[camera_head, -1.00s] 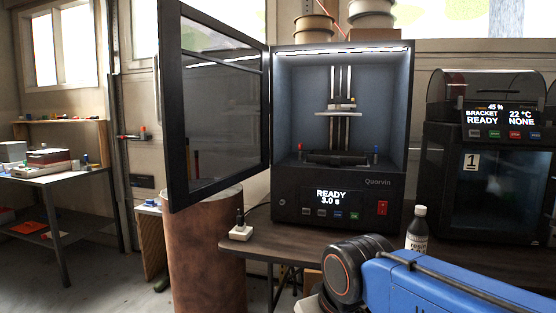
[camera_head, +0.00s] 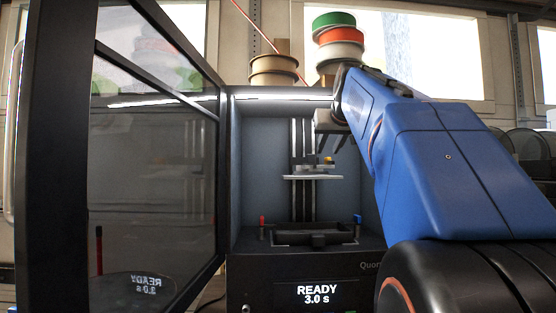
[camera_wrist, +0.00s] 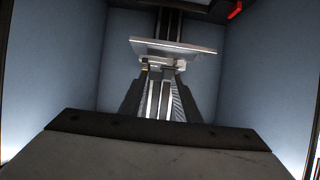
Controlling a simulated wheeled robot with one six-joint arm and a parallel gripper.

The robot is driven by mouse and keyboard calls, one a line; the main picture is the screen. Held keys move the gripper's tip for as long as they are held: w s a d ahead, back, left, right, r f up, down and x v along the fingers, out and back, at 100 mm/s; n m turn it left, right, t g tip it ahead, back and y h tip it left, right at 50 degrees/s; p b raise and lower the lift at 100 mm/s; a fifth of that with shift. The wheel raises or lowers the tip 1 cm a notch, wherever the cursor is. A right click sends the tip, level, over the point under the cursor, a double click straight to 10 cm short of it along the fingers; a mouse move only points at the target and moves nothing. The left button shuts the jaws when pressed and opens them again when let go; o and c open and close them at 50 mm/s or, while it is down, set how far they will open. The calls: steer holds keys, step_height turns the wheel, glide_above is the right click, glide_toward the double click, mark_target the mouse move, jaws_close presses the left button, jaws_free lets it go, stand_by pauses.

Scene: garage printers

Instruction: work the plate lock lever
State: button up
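The build plate (camera_head: 313,177) hangs level inside the open printer, on a vertical rail. A small grey block with a yellow-tipped part (camera_head: 328,160) sits on top of it; this looks like the lock lever. My gripper (camera_head: 332,150) is just above this part, fingers pointing down and apart, with nothing seen between them. In the wrist view the plate (camera_wrist: 185,46) and its fittings (camera_wrist: 163,66) show beyond my spread fingers (camera_wrist: 162,78). An orange spot shows near the left fingertip. I cannot tell whether a finger touches the lever.
The printer's dark-framed glass door (camera_head: 155,180) stands open at left. The chamber walls (camera_head: 262,165) enclose the plate closely. A black vat (camera_head: 312,235) with a red knob (camera_head: 262,221) and a blue knob (camera_head: 357,220) lies below. Spools (camera_head: 338,35) stand on top. The screen reads READY 3.0 s.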

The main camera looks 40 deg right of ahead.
mark_target(329, 161)
steer(key=d+r, duration=0.3)
steer(key=r, duration=0.1)
steer(key=shift+h, duration=0.3)
steer(key=x, duration=1.6)
steer(key=shift+w+d+f, duration=0.1)
steer(key=shift+w+d, duration=0.15)
steer(key=shift+d, duration=0.1)
steer(key=shift+m, duration=0.3)
jaws_close()
